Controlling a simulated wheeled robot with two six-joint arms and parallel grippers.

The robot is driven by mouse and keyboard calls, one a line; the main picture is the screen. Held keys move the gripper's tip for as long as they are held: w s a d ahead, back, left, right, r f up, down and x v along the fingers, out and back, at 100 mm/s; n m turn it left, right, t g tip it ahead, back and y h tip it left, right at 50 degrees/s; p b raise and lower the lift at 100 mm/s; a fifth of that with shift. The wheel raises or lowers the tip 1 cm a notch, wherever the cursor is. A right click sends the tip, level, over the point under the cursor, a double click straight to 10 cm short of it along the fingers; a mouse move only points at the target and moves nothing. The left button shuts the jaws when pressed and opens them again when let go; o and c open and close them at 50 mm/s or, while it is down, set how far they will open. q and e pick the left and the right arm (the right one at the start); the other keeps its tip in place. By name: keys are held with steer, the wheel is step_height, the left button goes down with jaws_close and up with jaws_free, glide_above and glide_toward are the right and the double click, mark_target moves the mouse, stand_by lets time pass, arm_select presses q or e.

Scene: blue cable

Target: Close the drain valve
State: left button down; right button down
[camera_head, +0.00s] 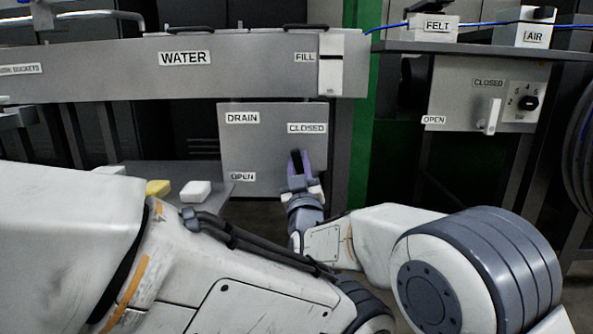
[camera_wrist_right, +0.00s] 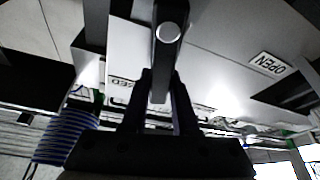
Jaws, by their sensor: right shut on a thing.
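The grey drain panel (camera_head: 262,155) stands under the water tank, with the labels DRAIN, CLOSED (camera_head: 307,128) and OPEN (camera_head: 242,177). My right gripper (camera_head: 300,165) is at the panel's right side, just below the CLOSED label. In the right wrist view, its fingers (camera_wrist_right: 160,95) are shut on the drain valve handle (camera_wrist_right: 167,65), a bar with a round pale pivot. The CLOSED label shows partly behind the fingers, and OPEN (camera_wrist_right: 272,64) is off to the right. In the head view, the handle is mostly hidden by the gripper. My left gripper is not in view.
The WATER tank (camera_head: 110,75) with a FILL lever (camera_head: 331,62) is above the panel. A low shelf at left carries a yellow block (camera_head: 158,188) and a white block (camera_head: 196,191). Another valve panel (camera_head: 457,92) is at right, under the FELT and AIR boxes.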

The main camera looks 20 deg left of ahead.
steer(key=shift+w+d+r+m+t+h+b, duration=0.1)
steer(key=shift+w+d+m+t+h, duration=0.2)
steer(key=shift+m, duration=0.55)
steer(key=shift+s+d+f+m+t+h+b, duration=0.1)
steer(key=shift+d+m+h, duration=0.15)
steer(key=shift+m+h, duration=0.4)
steer(key=shift+w+d+r+m+t+h+b, duration=0.1)
steer(key=shift+w+d+m+t+h, duration=0.15)
steer(key=shift+m, duration=0.75)
steer(key=shift+d, duration=0.1)
steer(key=c, duration=0.7)
jaws_free()
